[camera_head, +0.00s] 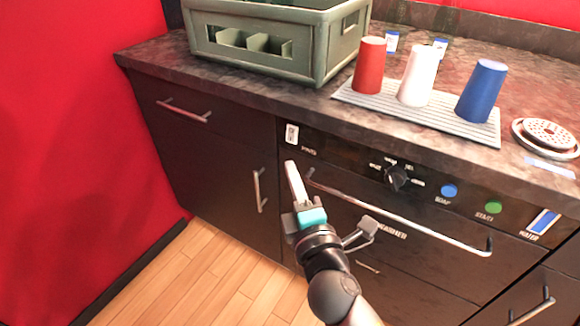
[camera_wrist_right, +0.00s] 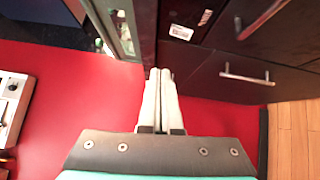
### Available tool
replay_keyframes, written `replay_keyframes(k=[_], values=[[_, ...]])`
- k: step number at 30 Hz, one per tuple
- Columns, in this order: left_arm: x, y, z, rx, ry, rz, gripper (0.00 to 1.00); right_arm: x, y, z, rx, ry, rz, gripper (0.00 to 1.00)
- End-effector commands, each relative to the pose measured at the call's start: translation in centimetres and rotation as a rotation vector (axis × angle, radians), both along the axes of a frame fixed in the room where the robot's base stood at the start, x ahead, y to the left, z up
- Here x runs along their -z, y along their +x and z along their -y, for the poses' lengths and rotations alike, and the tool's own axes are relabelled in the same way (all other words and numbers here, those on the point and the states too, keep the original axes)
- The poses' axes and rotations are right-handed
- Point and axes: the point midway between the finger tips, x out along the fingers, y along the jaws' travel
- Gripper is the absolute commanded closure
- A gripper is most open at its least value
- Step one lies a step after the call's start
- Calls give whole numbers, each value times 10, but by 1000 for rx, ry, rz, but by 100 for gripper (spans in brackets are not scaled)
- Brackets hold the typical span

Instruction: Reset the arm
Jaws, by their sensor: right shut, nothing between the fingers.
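My right gripper (camera_head: 291,167) is in front of the dark washer front, near the left end of its long handle (camera_head: 400,217). In the head view its pale fingers point up and away from my arm. In the right wrist view the two fingers of this gripper (camera_wrist_right: 159,72) lie side by side, shut, with nothing held. I cannot tell in the head view whether the fingers touch the washer front. My left gripper is not in view.
A green crate (camera_head: 325,50) stands on the countertop (camera_head: 150,55). Red (camera_head: 369,65), white (camera_head: 417,75) and blue (camera_head: 482,90) cups stand upside down on a ribbed mat (camera_head: 465,127). The washer panel has a knob (camera_head: 397,177) and buttons. Wooden floor (camera_head: 190,275) is clear at lower left.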

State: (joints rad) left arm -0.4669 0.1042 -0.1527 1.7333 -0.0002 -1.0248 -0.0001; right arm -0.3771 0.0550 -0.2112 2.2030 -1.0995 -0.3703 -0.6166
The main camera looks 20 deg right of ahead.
Motion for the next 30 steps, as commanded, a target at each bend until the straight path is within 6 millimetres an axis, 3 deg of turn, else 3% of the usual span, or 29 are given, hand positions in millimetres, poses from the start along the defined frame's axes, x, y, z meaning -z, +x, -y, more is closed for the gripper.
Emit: replay_keyframes(k=[15,19,23,26,30], values=[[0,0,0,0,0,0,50,0,-1,0,0,1,-1,100],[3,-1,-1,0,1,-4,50,15,2,-2,-11,28,-37,100],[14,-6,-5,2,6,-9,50,67,6,-7,-37,124,-156,100],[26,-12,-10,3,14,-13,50,124,2,-10,-46,241,-289,100],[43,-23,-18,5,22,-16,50,203,-17,-9,-16,420,-475,100]])
